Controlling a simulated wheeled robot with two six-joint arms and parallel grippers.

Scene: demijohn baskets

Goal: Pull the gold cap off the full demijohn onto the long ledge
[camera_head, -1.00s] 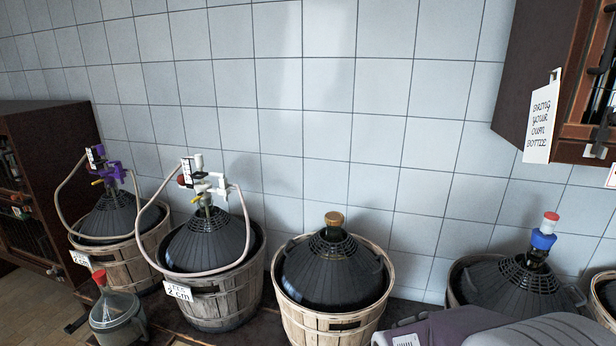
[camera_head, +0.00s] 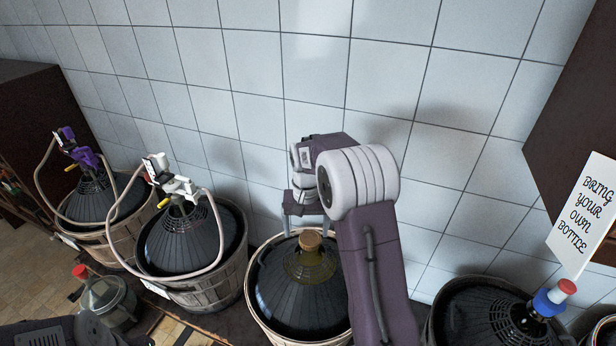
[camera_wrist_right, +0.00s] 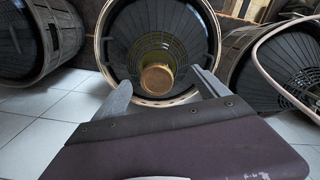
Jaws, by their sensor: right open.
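The full demijohn (camera_head: 290,300) is a dark bottle with a black slatted cover in a pale wooden basket. Its gold cap (camera_head: 310,240) sits on the neck. In the right wrist view the cap (camera_wrist_right: 157,79) shows just beyond my fingertips, near the middle. My right gripper (camera_head: 306,226) hangs just above and behind the cap, close to the tiled wall. In the right wrist view my right gripper (camera_wrist_right: 162,82) has its fingers spread wide, with nothing between them. I cannot tell whether a finger touches the cap. My left gripper is not in view. I cannot make out the long ledge for certain.
A basketed demijohn with a white tap and hose (camera_head: 190,240) stands to the left, another with a purple tap (camera_head: 95,200) beyond it. A demijohn with a blue-and-red cap (camera_head: 548,298) stands right. A small red-capped jug (camera_head: 108,300) is at front left. A sign (camera_head: 583,215) hangs from the cabinet.

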